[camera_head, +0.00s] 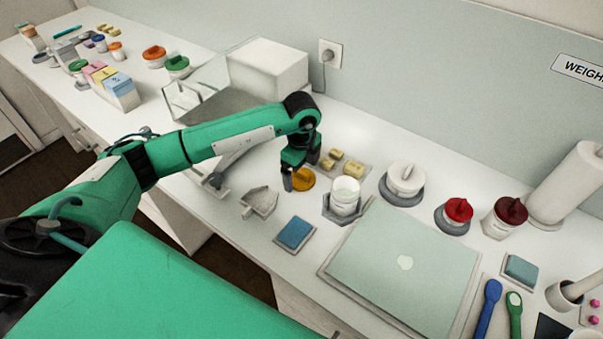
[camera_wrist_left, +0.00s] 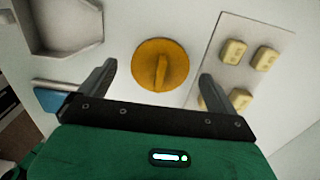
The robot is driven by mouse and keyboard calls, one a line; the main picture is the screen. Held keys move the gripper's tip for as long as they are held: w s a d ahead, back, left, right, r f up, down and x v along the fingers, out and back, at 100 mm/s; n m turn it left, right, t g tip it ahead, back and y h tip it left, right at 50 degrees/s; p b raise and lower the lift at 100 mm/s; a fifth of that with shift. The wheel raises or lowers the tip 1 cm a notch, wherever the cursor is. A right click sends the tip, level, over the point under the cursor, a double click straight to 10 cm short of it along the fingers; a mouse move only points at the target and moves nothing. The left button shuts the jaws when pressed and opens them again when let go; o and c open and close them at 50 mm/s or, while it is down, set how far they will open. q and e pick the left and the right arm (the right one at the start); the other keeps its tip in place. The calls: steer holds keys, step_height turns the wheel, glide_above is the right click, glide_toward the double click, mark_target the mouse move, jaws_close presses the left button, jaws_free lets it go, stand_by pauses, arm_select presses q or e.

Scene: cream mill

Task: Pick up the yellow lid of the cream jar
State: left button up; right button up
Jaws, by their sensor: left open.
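The yellow lid (camera_head: 304,180) lies on the white counter, partly hidden behind my left gripper (camera_head: 291,182) in the head view. In the left wrist view the lid (camera_wrist_left: 161,66) is round and orange-yellow with a raised ridge across its middle. My left gripper (camera_wrist_left: 155,82) is open and empty, its fingers pointing toward the lid, one to each side. I cannot tell its height above the counter. An open white jar (camera_head: 345,192) with pale contents stands in a grey holder to the right of the lid. My right gripper is not in view.
A tray with several yellow blocks (camera_wrist_left: 234,51) lies close beside the lid. A grey scoop-shaped tray (camera_head: 260,201) and a blue pad (camera_head: 295,234) lie nearby. A white lidded jar (camera_head: 404,181) and a large pale green board (camera_head: 404,264) are to the right.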

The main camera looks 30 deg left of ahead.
arm_select(q)
steer(key=shift+f, duration=0.2)
steer(key=c, duration=1.1)
steer(key=shift+o, duration=0.2)
steer(key=shift+r, duration=0.1)
